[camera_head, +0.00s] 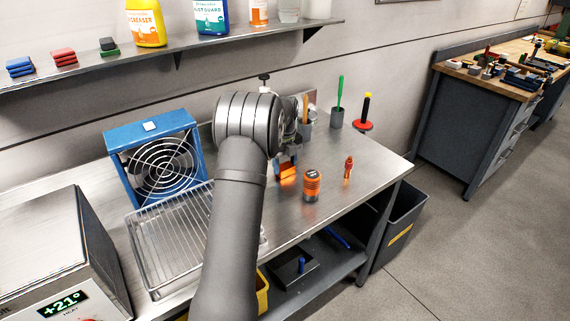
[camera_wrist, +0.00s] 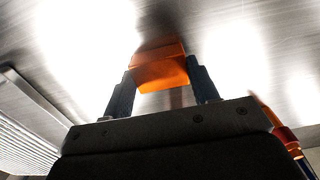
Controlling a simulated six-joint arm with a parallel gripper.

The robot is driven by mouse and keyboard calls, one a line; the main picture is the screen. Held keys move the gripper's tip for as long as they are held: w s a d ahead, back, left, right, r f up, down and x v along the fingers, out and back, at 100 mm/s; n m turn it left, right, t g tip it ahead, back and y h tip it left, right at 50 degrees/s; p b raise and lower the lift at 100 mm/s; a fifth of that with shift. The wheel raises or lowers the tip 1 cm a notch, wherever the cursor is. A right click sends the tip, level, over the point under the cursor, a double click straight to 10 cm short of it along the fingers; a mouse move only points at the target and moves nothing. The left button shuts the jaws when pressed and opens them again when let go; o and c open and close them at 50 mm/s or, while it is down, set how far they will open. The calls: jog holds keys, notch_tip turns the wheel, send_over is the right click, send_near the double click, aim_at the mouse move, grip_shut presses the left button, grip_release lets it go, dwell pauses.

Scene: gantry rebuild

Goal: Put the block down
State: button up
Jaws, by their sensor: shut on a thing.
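An orange block (camera_wrist: 160,70) sits between the two dark fingers of my gripper (camera_wrist: 163,84) in the wrist view. My gripper is shut on it. In the head view the orange block (camera_head: 288,170) shows just right of my arm, at the metal bench top (camera_head: 385,161). My gripper (camera_head: 287,160) is largely hidden there behind my wrist. Whether the block touches the bench or hangs slightly above it, I cannot tell.
An orange-and-grey cylinder (camera_head: 312,186) and a small orange-red item (camera_head: 348,168) stand right of the block. A wire rack (camera_head: 170,240) and a blue fan (camera_head: 155,160) are at left. A green-handled tool in a cup (camera_head: 337,117) stands behind. The right bench end is clear.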

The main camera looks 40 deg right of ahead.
aim_at(285, 166)
jog(key=shift+f, duration=0.1)
jog(key=o, duration=1.1)
notch_tip(285, 166, up, 12)
jog(key=shift+r, duration=0.15)
notch_tip(285, 166, down, 12)
jog(key=shift+r, duration=1.95)
